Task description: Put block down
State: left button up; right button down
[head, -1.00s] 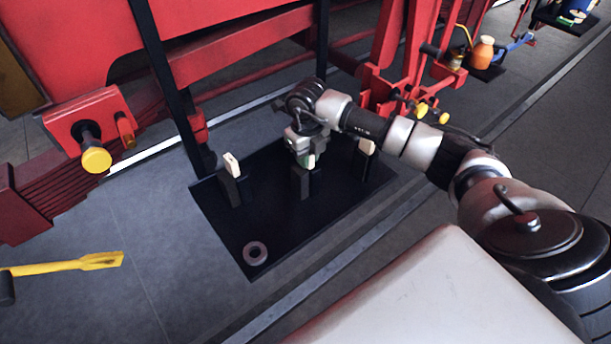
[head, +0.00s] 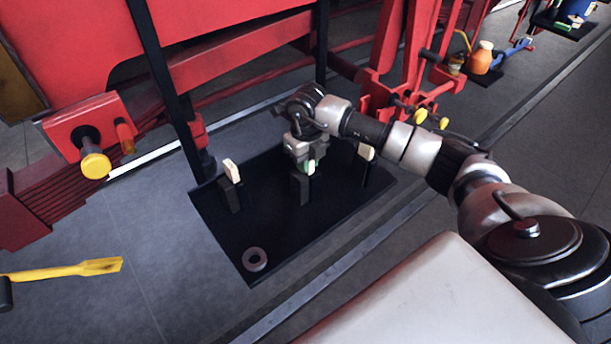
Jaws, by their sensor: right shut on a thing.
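Several dark upright blocks with pale, cream-coloured tops stand on a black mat (head: 285,238). My right gripper (head: 307,166) points down at the middle block (head: 300,189) and is shut on its top end. A bit of green and a pale piece show at the fingertips. The block looks upright, and its lower end is at the mat; I cannot tell whether it bears fully on it. The left block (head: 231,192) and the right block (head: 364,163) stand apart from the gripper, the right one close beside my arm. My left gripper is not in view.
A grey ring (head: 255,259) lies at the mat's near left corner. A red engine frame (head: 245,62) with black posts rises behind the mat. A yellow tool (head: 70,267) lies at the left. An orange bottle (head: 481,57) stands at the far right.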

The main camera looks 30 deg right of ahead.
jog(key=shift+r, duration=0.15)
jog(key=shift+r+b, duration=0.3)
notch_tip(320, 180, up, 3)
jog(key=shift+d+r+b, duration=0.1)
jog(key=shift+r+b, duration=0.05)
jog(key=shift+b, duration=0.75)
jog(key=s+d+r+b, duration=0.4)
jog(key=s+d+r, duration=0.15)
jog(key=s, duration=0.45)
jog(key=a+f+n, duration=0.2)
jog(key=a+n, duration=0.7)
jog(key=n, duration=0.8)
jog(key=a+f+n, duration=0.2)
jog(key=a+n, duration=0.8)
jog(key=n, duration=0.8)
jog(key=shift+s+a+f, duration=0.2)
jog(key=shift+s+f, duration=0.15)
jog(key=shift+s, duration=0.05)
